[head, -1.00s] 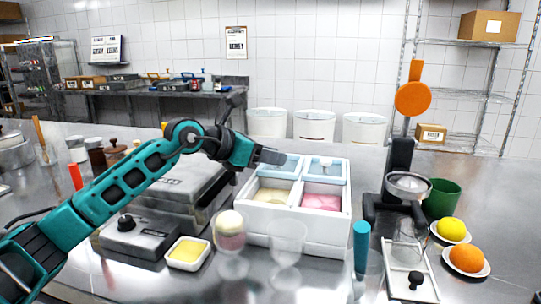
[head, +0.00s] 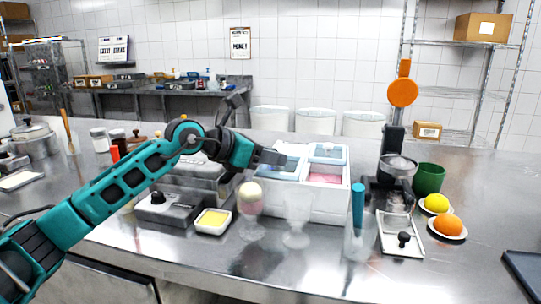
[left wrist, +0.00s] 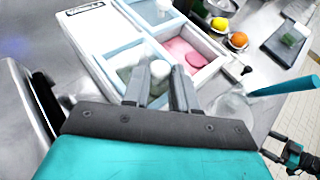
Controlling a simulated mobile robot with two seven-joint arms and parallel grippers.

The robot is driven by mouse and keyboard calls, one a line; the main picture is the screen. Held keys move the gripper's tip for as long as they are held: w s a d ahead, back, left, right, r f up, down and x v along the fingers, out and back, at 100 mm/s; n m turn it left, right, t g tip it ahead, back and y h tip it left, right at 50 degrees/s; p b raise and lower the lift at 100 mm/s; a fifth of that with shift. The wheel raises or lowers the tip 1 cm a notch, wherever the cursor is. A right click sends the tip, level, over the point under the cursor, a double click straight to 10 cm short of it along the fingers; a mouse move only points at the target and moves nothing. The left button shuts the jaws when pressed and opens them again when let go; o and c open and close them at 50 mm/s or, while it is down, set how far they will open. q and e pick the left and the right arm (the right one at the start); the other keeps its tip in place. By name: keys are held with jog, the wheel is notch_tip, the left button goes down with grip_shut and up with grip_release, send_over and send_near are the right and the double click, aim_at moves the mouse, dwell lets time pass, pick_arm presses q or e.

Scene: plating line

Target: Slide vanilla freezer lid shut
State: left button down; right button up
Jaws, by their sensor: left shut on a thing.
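The white freezer (head: 318,203) stands on the steel counter and also shows in the left wrist view (left wrist: 82,38). My left gripper (head: 272,157) is shut over its left half. The right lid (head: 328,148) is at the back, leaving the pink compartment (head: 324,174) open. My right gripper (left wrist: 294,155) shows small at the lower right.
A glass with a teal-handled tool (head: 358,205) stands at the right front corner. A press (head: 396,165) stands right of it.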

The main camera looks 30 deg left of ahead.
pick_arm(q)
jog(key=shift+s+d+f, duration=0.1)
jog(key=shift+d, duration=0.05)
pick_arm(e)
jog(key=shift+s+d+f, duration=0.15)
jog(key=shift+s, duration=0.15)
pick_arm(q)
jog(key=c, duration=1.3)
grip_release()
jog(key=o, duration=0.3)
jog(key=shift+s, duration=0.15)
jog(key=shift+o, duration=0.4)
pick_arm(e)
jog(key=shift+w+r, duration=0.3)
jog(key=shift+r, duration=0.05)
